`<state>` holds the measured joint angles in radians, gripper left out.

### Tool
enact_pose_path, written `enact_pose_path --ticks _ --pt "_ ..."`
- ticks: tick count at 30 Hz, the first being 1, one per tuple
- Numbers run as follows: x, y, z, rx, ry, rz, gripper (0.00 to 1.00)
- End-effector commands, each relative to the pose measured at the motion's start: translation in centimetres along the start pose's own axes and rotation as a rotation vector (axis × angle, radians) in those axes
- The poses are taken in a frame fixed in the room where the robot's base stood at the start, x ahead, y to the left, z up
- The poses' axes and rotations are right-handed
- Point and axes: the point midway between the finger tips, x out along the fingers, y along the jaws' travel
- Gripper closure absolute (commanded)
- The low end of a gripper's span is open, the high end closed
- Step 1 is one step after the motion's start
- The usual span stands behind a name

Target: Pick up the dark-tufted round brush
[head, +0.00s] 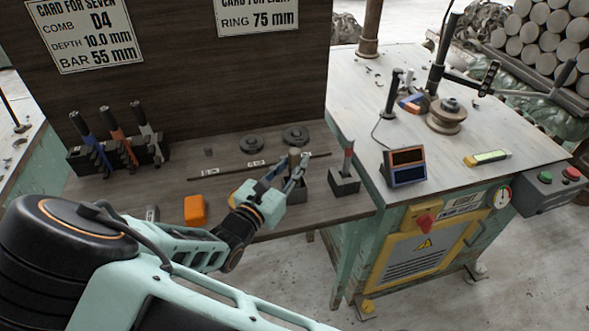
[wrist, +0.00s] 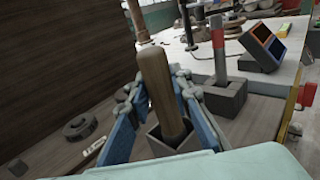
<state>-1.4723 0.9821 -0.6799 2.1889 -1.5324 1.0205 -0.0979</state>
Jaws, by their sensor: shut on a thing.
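A thick wooden handle with a rounded top (wrist: 158,85), taken as the round brush, stands in a dark square block (wrist: 156,146) in the wrist view. Its lower end is inside the block, so no tuft shows. My gripper (wrist: 163,100) has its blue fingers on both sides of the handle and is shut on it. In the head view my gripper (head: 298,170) is at the shelf's front, over the same block (head: 318,187).
A second block (head: 344,182) with a red-and-grey upright tool (head: 348,157) stands just right. Dark discs (head: 252,144) and a thin rod lie behind. An orange box (head: 195,209) and a tool rack (head: 118,155) are to the left. A dark panel (head: 220,80) rises at the back.

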Motion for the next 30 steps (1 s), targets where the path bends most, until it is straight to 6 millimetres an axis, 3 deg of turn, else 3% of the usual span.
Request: enact_pose_path --ticks 5,18,30 --pt "0.0 0.1 1.8 0.004 0.000 0.000 1.00" --pt "0.0 0.0 8.8 0.004 -0.001 0.000 1.00" --pt "0.0 0.0 10.0 -0.001 -0.002 0.000 1.00"
